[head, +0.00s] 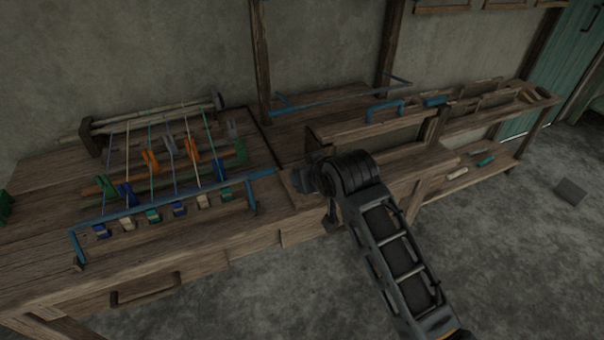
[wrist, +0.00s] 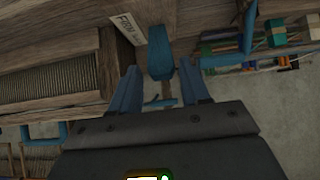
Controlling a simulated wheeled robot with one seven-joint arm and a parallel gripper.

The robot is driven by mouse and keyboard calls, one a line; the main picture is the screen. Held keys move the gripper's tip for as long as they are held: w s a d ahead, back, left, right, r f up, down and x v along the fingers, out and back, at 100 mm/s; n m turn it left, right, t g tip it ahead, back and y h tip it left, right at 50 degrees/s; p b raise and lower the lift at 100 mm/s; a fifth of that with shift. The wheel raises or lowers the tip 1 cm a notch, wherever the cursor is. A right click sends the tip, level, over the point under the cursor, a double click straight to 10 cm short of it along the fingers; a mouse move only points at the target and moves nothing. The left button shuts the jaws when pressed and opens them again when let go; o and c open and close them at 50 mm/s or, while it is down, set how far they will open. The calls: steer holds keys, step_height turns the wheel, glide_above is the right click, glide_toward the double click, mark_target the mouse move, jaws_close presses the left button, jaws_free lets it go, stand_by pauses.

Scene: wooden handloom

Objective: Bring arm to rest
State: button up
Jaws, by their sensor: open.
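My arm (head: 395,255) reaches up from the bottom right in the head view, with its wrist above the front edge of the wooden loom bench (head: 210,255). The gripper's fingers are mostly hidden behind the wrist there. In the wrist view my gripper (wrist: 158,90) shows two blue fingers spread apart with nothing clamped between them. A blue bar or handle (wrist: 160,62) shows just beyond and between the fingertips. I cannot tell its distance from them.
The loom's blue frame bar (head: 175,200), colored threads and clips stand left of my wrist. A wooden beam with a blue handle (head: 385,111) lies behind it. A paper label (wrist: 129,28) and a ribbed panel (wrist: 50,68) show in the wrist view. Floor at right is mostly clear.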

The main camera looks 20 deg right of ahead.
steer(key=shift+v, duration=0.9)
steer(key=s+a+f+m+t, duration=0.1)
steer(key=s+a+f, duration=0.15)
steer(key=s, duration=1.05)
steer(key=s+a+f+t, duration=0.15)
steer(key=s+f, duration=0.25)
steer(key=s, duration=0.9)
steer(key=s+d+r+t, duration=0.1)
steer(key=s+d+r, duration=0.1)
steer(key=s+r, duration=0.4)
steer(key=s+d+r+n+t, duration=0.1)
steer(key=s+r, duration=0.5)
steer(key=s, duration=0.7)
steer(key=shift+s+d, duration=0.25)
steer(key=shift+d, duration=0.15)
steer(key=shift+r+t, duration=0.1)
steer(key=shift+t, duration=0.15)
